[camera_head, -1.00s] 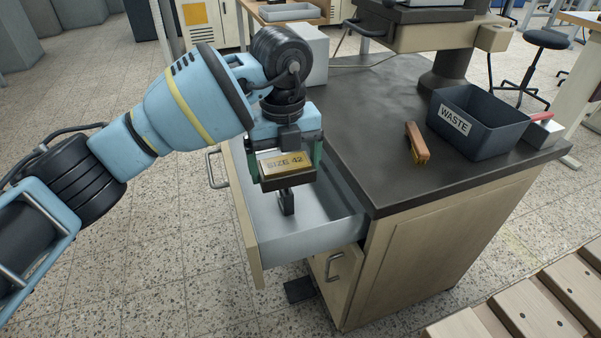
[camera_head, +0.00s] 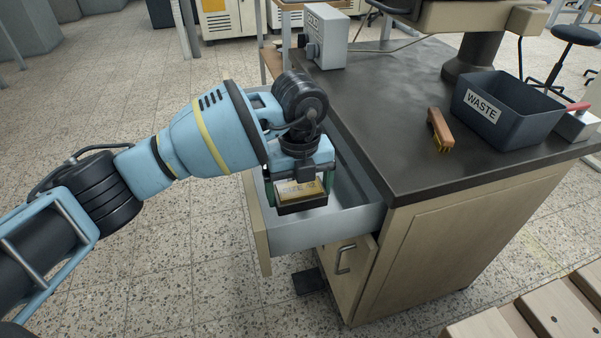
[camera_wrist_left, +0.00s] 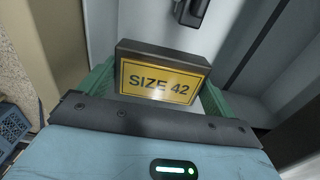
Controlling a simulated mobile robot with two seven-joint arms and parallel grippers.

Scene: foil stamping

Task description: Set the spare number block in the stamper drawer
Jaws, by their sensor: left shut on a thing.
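The number block (camera_head: 302,190) is dark with a gold plate. The plate reads SIZE 42 in the left wrist view (camera_wrist_left: 158,82). My left gripper (camera_head: 300,188) is shut on the block, with a green finger on each side of it. It holds the block within the open drawer (camera_head: 330,232) of the bench, between the drawer's walls in the head view. I cannot tell whether the block touches the drawer floor. In the left wrist view, pale drawer floor (camera_wrist_left: 235,40) and a dark object (camera_wrist_left: 192,10) show beyond the block. My right gripper is not in view.
The dark bench top (camera_head: 400,130) is right of the drawer. It holds a brush (camera_head: 439,130), a WASTE bin (camera_head: 515,125) and a grey box (camera_head: 327,38). A cabinet door (camera_head: 347,270) with a handle is under the drawer. Wooden slats (camera_head: 560,310) lie at lower right.

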